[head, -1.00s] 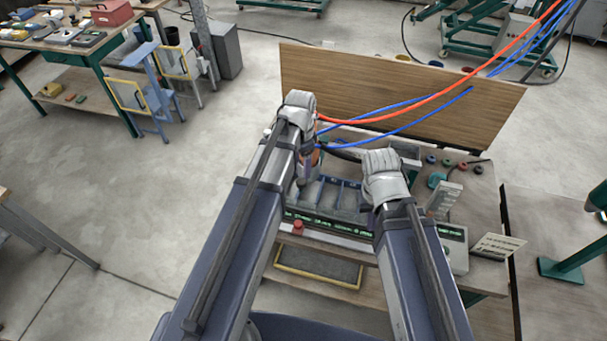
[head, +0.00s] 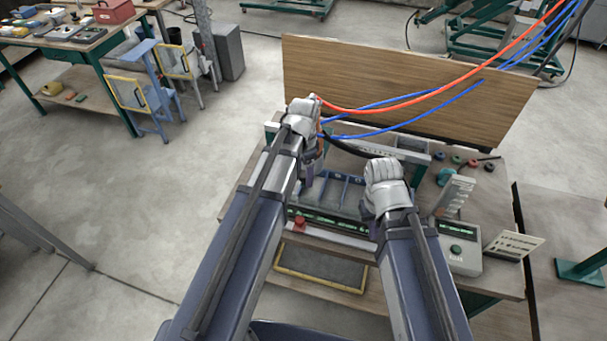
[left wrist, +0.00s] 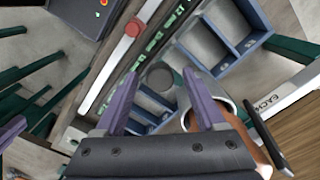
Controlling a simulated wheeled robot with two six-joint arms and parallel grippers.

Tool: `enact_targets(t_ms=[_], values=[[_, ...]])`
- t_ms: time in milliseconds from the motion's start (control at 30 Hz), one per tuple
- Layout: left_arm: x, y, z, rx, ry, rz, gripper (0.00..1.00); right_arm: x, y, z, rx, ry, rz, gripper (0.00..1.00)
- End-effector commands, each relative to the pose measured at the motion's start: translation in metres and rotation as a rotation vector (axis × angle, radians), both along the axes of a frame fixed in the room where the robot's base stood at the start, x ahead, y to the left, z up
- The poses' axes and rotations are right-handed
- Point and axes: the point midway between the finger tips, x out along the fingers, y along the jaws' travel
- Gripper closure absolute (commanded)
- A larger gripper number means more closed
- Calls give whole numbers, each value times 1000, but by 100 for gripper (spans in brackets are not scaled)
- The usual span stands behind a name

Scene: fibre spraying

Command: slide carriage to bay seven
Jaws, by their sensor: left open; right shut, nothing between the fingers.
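Blue bays (head: 340,187) in a divided tray stand on the bench behind a green marked strip (head: 330,225). The bays (left wrist: 225,45) and strip (left wrist: 150,50) also show in the left wrist view. A grey round piece (left wrist: 160,76) shows between the fingertips of my left gripper (left wrist: 160,88), which is open; contact cannot be told. A copper-coloured part with a metal rim (left wrist: 228,118) is beside its right finger. In the head view my left gripper (head: 303,175) is left of the bays. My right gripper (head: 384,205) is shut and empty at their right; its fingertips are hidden.
A red knob (head: 299,223) is at the bench front. A control box (head: 460,250) and a slotted plate (head: 513,244) stand at right.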

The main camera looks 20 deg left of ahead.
Motion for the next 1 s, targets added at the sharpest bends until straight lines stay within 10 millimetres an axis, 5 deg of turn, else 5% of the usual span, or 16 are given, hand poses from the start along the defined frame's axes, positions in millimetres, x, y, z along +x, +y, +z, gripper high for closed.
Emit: enact_targets(t_ms=[100, 733, 1000], values=[[0, 0, 1, 0, 0, 0, 28, 0, 0, 1, 0, 0, 0, 100], [0, 0, 1, 0, 0, 0, 99, 0, 0, 1, 0, 0, 0, 100], [0, 0, 1, 0, 0, 0, 100, 0, 0, 1, 0, 0, 0, 100]])
